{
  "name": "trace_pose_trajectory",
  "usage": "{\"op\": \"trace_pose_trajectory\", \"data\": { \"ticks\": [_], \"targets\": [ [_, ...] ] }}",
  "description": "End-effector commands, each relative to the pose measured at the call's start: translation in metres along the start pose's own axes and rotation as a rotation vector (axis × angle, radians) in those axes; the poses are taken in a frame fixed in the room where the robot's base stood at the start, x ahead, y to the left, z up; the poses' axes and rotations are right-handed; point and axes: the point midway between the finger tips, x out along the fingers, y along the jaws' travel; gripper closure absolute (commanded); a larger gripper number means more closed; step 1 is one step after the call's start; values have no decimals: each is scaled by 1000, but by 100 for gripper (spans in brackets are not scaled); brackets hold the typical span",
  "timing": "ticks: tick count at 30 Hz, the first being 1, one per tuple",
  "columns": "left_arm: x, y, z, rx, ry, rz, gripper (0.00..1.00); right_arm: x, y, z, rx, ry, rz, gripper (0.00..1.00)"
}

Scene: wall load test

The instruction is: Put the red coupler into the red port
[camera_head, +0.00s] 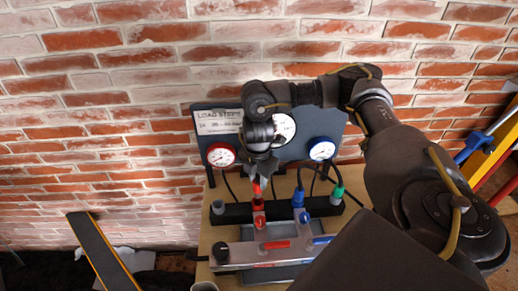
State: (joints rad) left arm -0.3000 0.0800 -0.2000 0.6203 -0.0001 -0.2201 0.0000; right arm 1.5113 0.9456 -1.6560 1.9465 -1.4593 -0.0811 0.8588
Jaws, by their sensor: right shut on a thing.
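My right gripper (260,177) reaches down in front of the gauge panel, its fingers shut on a small red piece, which I take to be the red coupler (257,188). Most of the coupler is hidden by the fingers. Directly below it are red fittings (259,220) at the black bar and the grey manifold, where the red port appears to be. The coupler lines up closely with them in this view; I cannot tell whether they touch. My left gripper is not in view.
The black bar (236,213) also carries a blue coupler (298,198) and a green one (337,195), with dark hoses. The grey manifold (238,257) has red and blue handles. Behind stand a red gauge (221,155), a blue gauge (322,149) and a brick wall (100,110).

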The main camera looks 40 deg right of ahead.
Motion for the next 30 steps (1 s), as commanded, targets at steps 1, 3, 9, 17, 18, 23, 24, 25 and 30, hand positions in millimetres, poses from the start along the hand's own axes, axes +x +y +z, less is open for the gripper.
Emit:
{"op": "trace_pose_trajectory", "data": {
  "ticks": [1,3,9,17,18,23,24,25,30],
  "targets": [
    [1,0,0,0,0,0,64,2,0,0,0,0,0,95],
    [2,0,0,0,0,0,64,4,0,0,0,0,0,95],
    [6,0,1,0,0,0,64,10,0,0,0,0,0,95],
    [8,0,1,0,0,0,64,17,0,0,0,0,1,95],
    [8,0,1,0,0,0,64,17,0,0,0,0,1,95],
    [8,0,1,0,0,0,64,16,0,0,0,0,1,95],
    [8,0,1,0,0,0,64,17,0,0,0,0,1,95],
    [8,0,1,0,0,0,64,16,0,0,0,0,1,95],
    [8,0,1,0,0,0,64,16,0,0,0,0,0,95]
  ]
}}
